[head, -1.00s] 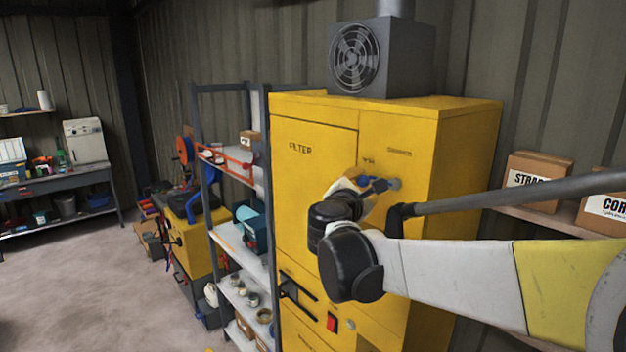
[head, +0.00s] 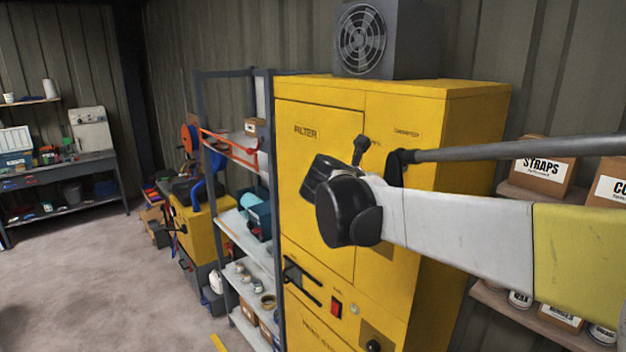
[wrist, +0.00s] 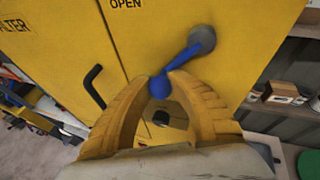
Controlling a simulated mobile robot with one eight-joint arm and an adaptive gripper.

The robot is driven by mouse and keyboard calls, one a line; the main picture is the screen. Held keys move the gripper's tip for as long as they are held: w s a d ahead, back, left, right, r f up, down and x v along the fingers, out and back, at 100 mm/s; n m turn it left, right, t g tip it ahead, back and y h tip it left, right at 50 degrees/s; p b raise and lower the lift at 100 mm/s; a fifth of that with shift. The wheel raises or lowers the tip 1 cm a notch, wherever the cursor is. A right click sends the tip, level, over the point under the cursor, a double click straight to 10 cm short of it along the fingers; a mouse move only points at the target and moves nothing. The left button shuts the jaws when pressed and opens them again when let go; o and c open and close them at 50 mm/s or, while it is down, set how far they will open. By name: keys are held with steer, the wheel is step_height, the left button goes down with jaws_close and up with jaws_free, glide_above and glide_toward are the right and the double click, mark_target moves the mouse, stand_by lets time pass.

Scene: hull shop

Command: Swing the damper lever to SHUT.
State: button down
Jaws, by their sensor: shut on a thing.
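The damper lever (wrist: 183,60) is blue with a round knob at its end, in the wrist view. It runs from a grey round hub (wrist: 202,40) on the yellow cabinet down and left to the knob. My gripper (wrist: 162,83) has its two yellow fingers closed on the knob end, one on each side. The word OPEN (wrist: 126,3) shows above and left of the lever; no SHUT label is in view. In the head view my arm hides the lever and gripper, in front of the yellow cabinet (head: 318,185).
A black handle (wrist: 94,88) stands out from the cabinet door, left of my gripper. A grey fan box (head: 402,38) sits on the cabinet top. A shelf rack (head: 235,215) stands close on the left, and boxes (head: 545,165) stand on a shelf at right. Floor at left is open.

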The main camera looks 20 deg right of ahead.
steer(key=shift+s+d+f+n+g+h+b, duration=0.15)
steer(key=shift+s+d+f+n+g+b, duration=0.15)
steer(key=shift+s+n+g, duration=0.45)
steer(key=shift+s+d+f+n+g+h+b, duration=0.2)
steer(key=shift+s+n+g+b, duration=0.15)
steer(key=shift+s+n+g, duration=0.4)
steer(key=shift+s+d+f+n+g+h+b, duration=0.15)
steer(key=shift+s+d+f+n+g+b, duration=0.25)
steer(key=shift+n, duration=0.5)
steer(key=shift+a+r+g, duration=0.15)
steer(key=shift+g, duration=0.15)
steer(key=c, duration=1.2)
jaws_free()
steer(key=shift+s, duration=0.15)
steer(key=shift+o, duration=0.2)
